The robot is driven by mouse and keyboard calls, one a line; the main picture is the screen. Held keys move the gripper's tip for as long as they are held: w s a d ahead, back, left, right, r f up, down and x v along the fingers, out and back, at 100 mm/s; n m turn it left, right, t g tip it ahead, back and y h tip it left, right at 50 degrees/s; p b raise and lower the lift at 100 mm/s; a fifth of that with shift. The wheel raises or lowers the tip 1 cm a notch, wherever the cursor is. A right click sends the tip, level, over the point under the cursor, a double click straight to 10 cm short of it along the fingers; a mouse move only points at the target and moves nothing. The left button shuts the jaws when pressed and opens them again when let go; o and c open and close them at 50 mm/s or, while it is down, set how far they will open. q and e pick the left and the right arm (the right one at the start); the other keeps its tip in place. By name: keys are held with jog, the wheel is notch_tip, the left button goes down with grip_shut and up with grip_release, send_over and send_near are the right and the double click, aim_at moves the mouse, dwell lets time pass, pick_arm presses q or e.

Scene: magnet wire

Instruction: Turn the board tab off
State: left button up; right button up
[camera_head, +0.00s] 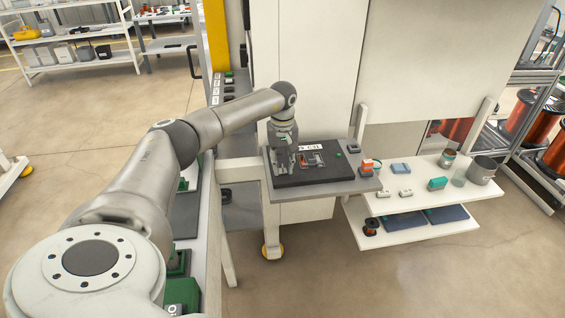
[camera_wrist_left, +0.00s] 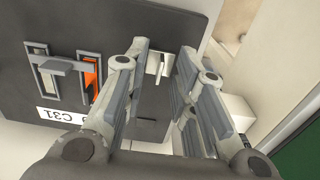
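The dark board (camera_head: 345,174) lies on a grey bench top. It carries a white label (camera_head: 310,147), two framed slots and a small green spot. In the left wrist view the label (camera_wrist_left: 62,116) reads upside down as C31. A grey tab (camera_wrist_left: 58,67) bridges the two slots, and orange (camera_wrist_left: 92,72) shows in one slot. My left gripper (camera_head: 284,166) is low over the board's left part. In the wrist view its fingers (camera_wrist_left: 163,52) are apart, with a small pale upright piece (camera_wrist_left: 155,68) seen in the gap. I cannot tell if they touch it. My right gripper is out of view.
A white shelf (camera_head: 415,205) with small parts and cups is further right. A tall white cabinet (camera_head: 306,75) stands close behind the board.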

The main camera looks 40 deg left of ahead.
pick_arm(q)
jog(key=c, duration=0.5)
grip_shut()
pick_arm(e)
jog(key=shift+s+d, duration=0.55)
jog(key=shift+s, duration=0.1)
pick_arm(q)
jog(key=shift+n, duration=0.3)
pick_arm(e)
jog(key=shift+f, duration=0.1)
pick_arm(q)
jog(key=n, duration=0.2)
jog(key=shift+r+n, duration=0.1)
jog(key=shift+n, duration=0.2)
jog(key=n, duration=1)
jog(key=shift+p, duration=0.3)
jog(key=n, duration=0.4)
jog(key=shift+n+p, duration=0.3)
jog(key=shift+p, duration=0.05)
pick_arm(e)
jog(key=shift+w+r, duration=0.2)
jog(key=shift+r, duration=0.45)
